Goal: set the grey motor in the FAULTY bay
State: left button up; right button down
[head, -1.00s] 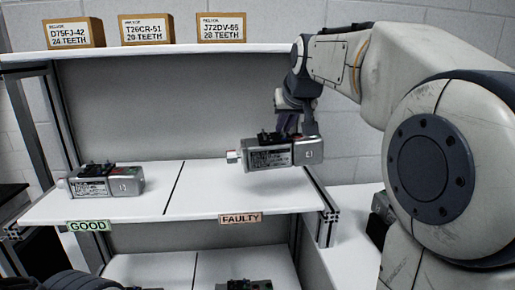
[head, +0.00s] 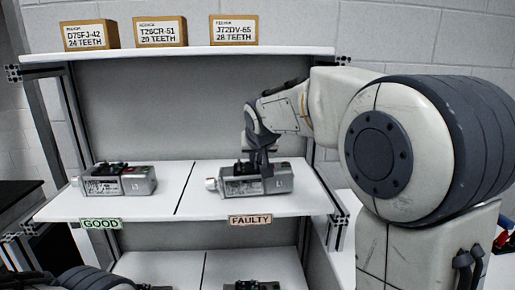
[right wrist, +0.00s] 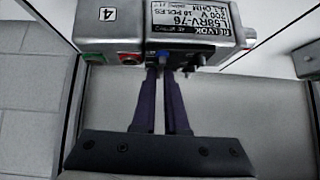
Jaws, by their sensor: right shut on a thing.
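The grey motor (head: 262,184), a silver box with a printed label, is at the shelf's FAULTY bay, right of the black dividing line and behind the FAULTY tag (head: 250,220). It looks level, at or very near the shelf surface; I cannot tell whether it rests fully. My right gripper (head: 258,163) is above it, fingers down and shut on its top. In the right wrist view the fingers (right wrist: 163,75) meet the connector side of the motor (right wrist: 160,22). My left gripper is not in view.
A similar motor (head: 125,181) lies in the GOOD bay, behind the GOOD tag (head: 101,223). Several labelled boxes (head: 160,33) stand on the top shelf. Another dark part (head: 250,286) lies on the lower shelf. The shelf's right post (head: 338,230) is close to my right arm.

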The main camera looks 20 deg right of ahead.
jog(key=shift+f, duration=0.1)
jog(key=c, duration=1.3)
grip_release()
jog(key=shift+f, duration=0.25)
jog(key=o, duration=0.4)
jog(key=shift+c, duration=0.2)
jog(key=shift+s+r, duration=0.1)
jog(key=shift+s, duration=0.05)
jog(key=v, duration=1.1)
jog(key=s+a+f+n+g+y, duration=0.3)
jog(key=s+a+f+n+g, duration=0.15)
jog(key=s+a+f, duration=0.8)
jog(key=s+a+f+n+g, duration=0.1)
jog(key=s+f+n+g, duration=0.1)
jog(key=s+f, duration=0.4)
jog(key=s+a+f+n+g, duration=0.2)
jog(key=s+f+n, duration=0.2)
jog(key=s+f, duration=0.3)
jog(key=s, duration=0.3)
jog(key=shift+s+a+b, duration=0.25)
jog(key=shift+a+b, duration=0.1)
jog(key=shift+b, duration=0.05)
